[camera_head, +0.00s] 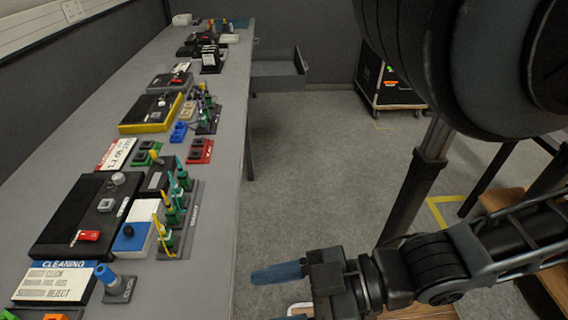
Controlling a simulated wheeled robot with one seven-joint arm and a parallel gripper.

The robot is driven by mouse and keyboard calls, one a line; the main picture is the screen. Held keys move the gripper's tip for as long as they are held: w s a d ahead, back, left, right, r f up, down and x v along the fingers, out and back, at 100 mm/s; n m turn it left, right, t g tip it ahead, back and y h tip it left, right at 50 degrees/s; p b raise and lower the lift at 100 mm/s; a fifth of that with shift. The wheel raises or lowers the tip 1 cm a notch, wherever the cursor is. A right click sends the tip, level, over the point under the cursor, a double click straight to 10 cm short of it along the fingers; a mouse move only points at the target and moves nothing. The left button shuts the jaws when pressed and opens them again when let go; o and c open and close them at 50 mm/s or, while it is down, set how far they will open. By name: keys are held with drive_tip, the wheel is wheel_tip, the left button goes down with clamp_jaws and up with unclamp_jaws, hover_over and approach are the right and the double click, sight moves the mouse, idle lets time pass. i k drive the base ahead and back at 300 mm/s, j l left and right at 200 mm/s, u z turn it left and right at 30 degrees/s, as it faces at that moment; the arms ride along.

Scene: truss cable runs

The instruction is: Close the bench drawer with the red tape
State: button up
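An open grey drawer (278,76) sticks out from the right side of the long grey bench (222,150), near its far end. I cannot make out red tape on it from here; its outer front face is turned away. My gripper (276,296) is at the bottom centre, to the right of the bench's near part and far from the drawer.
The bench top carries black boxes (84,212), a yellow-edged box (151,112), screwdrivers in a rack (178,215) and small blocks. A wheeled black case (388,85) stands at the back right. Grey floor (310,150) lies clear between bench and case. Wooden surfaces (548,285) are at the lower right.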

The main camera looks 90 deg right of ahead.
sight(276, 69)
drive_tip(key=l+z, duration=0.1)
drive_tip(key=z, duration=0.35)
drive_tip(key=l+z, duration=0.15)
drive_tip(key=z, duration=0.3)
drive_tip(key=l+z, duration=0.25)
drive_tip(key=l, duration=0.25)
drive_tip(key=i+l+z, duration=0.1)
drive_tip(key=l+z, duration=0.2)
drive_tip(key=l, duration=0.15)
drive_tip(key=i+l+z, duration=0.25)
drive_tip(key=l, duration=0.2)
drive_tip(key=l+z, duration=0.25)
drive_tip(key=l, duration=0.2)
drive_tip(key=i+l, duration=0.2)
drive_tip(key=l, duration=0.2)
drive_tip(key=i+l, duration=0.2)
drive_tip(key=l, duration=0.2)
drive_tip(key=i+l, duration=0.2)
drive_tip(key=l, duration=0.25)
drive_tip(key=z, duration=0.05)
